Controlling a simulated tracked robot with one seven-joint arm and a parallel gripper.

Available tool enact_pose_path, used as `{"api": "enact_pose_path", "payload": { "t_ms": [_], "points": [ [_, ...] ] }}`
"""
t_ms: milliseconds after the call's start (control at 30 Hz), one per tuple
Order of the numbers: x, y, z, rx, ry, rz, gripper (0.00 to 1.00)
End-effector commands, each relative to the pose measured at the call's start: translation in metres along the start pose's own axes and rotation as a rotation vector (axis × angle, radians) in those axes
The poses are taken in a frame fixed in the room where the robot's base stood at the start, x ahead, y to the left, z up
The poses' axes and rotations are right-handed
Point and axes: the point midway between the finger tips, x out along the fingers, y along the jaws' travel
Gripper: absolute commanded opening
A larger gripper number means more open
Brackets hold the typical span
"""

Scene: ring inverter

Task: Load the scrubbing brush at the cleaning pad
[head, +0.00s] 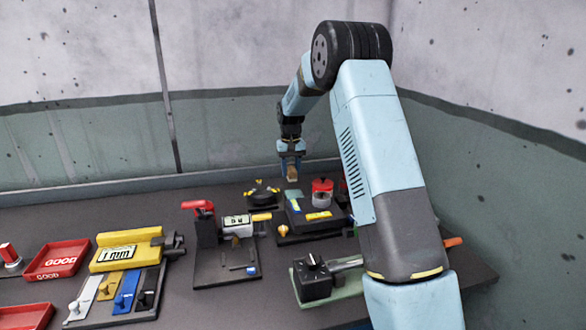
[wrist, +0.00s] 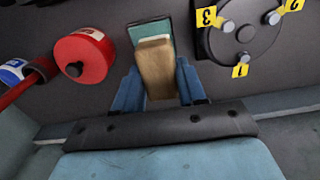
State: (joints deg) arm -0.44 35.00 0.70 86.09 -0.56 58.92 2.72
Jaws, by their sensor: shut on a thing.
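My gripper (head: 291,160) is shut on the scrubbing brush (wrist: 155,70), a light brown block with a pale end. The brush also shows as a small brown piece below the fingers in the head view (head: 292,173). In the wrist view it points away from the camera, between the blue fingers. Beyond its pale end is a teal rectangle (wrist: 145,28), which looks like the cleaning pad; the brush hides part of it. In the head view the brush appears above the bench, with the pad area below it. I cannot tell the exact gap.
A black disc with numbered yellow tags (wrist: 243,32) lies close to the right in the wrist view. A red-lidded jar (head: 322,188) stands close to the right in the head view. A red-handled fixture (head: 206,228) and a yellow-topped panel (head: 125,250) stand further left.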

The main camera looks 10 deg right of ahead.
Motion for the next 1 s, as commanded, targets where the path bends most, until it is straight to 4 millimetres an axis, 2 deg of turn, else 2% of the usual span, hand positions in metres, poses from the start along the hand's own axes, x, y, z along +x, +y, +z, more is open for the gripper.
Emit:
{"api": "enact_pose_path", "payload": {
  "t_ms": [200, 700, 1000],
  "points": [
    [0.007, 0.014, -0.006, 0.015, -0.001, 0.000, 0.16],
    [0.049, 0.017, -0.005, 0.019, -0.002, 0.000, 0.16],
    [0.062, 0.017, -0.005, 0.019, 0.000, 0.000, 0.16]
  ]
}}
